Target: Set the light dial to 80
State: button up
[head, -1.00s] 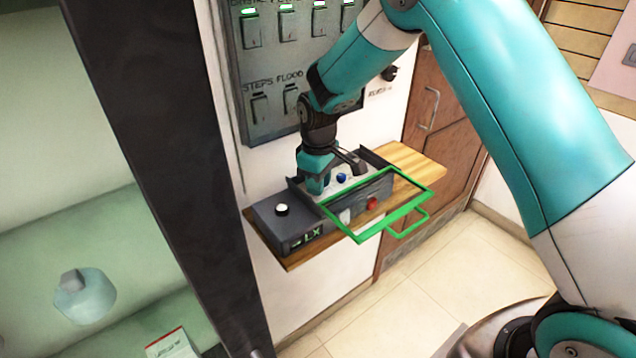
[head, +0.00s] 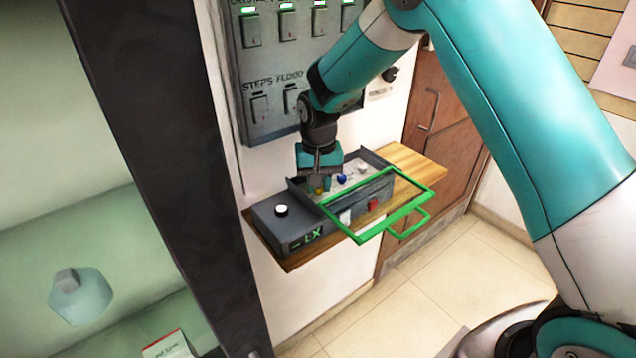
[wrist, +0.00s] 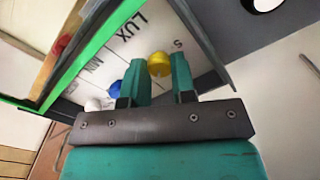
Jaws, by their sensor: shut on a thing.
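A grey control box (head: 270,213) sits on a wooden shelf and shows a green "LX" readout (head: 313,237). Its recessed panel holds a yellow knob (head: 318,190), a blue knob (head: 341,178) and a white knob (head: 363,168). In the wrist view the panel bears the word "LUX" and smaller markings. My gripper (head: 323,187) points down into the recess. In the wrist view its two teal fingers (wrist: 160,72) are shut on the yellow knob (wrist: 159,63), one on each side. The blue knob (wrist: 114,89) is just left of them. Any scale value is too small to read.
A green-framed cover (head: 408,226) with a handle stands open at the box's front. A switch panel (head: 262,70) hangs on the wall behind.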

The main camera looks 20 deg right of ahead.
jog(key=m, duration=0.3)
jog(key=shift+m, duration=2.2)
jog(key=o, duration=0.9)
jog(key=shift+r, duration=0.1)
notch_tip(320, 180, up, 17)
jog(key=b, duration=0.2)
jog(key=shift+r+b, duration=0.15)
jog(key=shift+b, duration=0.25)
